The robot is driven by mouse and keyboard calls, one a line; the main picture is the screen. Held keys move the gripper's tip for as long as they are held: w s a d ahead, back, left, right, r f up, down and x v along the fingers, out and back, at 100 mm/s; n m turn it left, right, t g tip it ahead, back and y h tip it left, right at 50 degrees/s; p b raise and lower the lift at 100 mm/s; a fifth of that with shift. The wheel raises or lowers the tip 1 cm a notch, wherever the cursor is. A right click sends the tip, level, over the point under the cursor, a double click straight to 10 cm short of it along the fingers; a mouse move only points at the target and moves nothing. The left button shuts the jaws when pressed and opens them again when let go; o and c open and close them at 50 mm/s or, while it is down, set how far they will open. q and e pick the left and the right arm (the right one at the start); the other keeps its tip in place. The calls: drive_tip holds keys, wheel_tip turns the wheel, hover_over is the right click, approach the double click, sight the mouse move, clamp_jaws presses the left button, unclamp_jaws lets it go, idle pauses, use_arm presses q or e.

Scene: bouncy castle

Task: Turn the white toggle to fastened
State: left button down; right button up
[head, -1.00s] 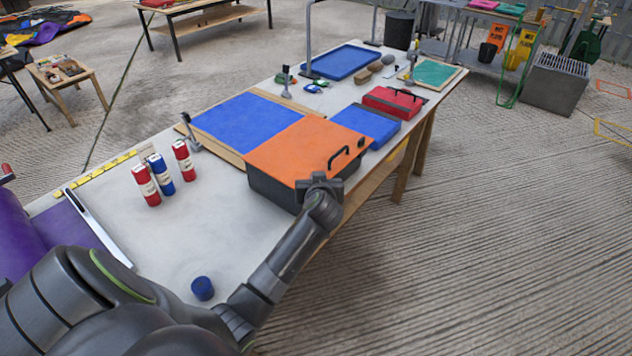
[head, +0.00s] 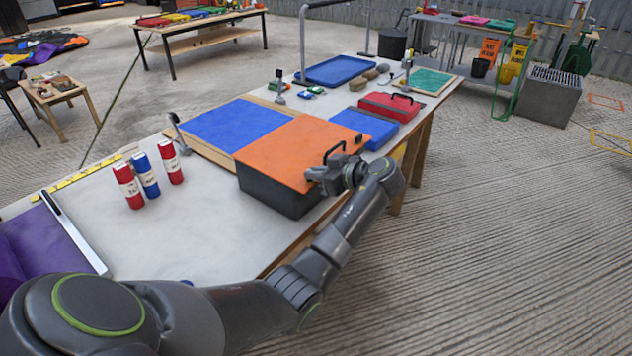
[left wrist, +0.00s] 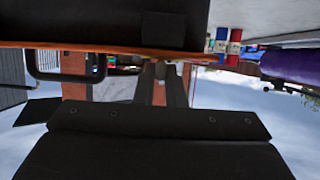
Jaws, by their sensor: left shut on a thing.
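The black box with an orange top (head: 290,150) stands at the table's front edge, with a black loop handle (head: 335,150) on its front right. My left gripper (head: 322,178) is at the box's front upper edge, just below the handle. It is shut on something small. In the left wrist view the fingertips (left wrist: 160,84) meet a small pale piece (left wrist: 160,70) by the orange edge. This seems to be the white toggle, mostly hidden; its setting cannot be told. The handle shows left of the fingers in that view (left wrist: 55,75). My right gripper is not in view.
Red and blue cans (head: 148,176) stand at the left of the table. A blue panel (head: 235,127) lies behind the orange top. A blue case (head: 365,128) and a red case (head: 392,106) lie to the right.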

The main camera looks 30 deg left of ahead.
use_arm(q)
drive_tip(key=shift+f, duration=0.1)
drive_tip(key=shift+n+g+b, duration=0.3)
drive_tip(key=shift+n+g, duration=0.1)
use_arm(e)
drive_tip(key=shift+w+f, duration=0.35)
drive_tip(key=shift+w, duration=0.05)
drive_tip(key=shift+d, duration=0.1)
use_arm(q)
drive_tip(key=c, duration=1.5)
unclamp_jaws()
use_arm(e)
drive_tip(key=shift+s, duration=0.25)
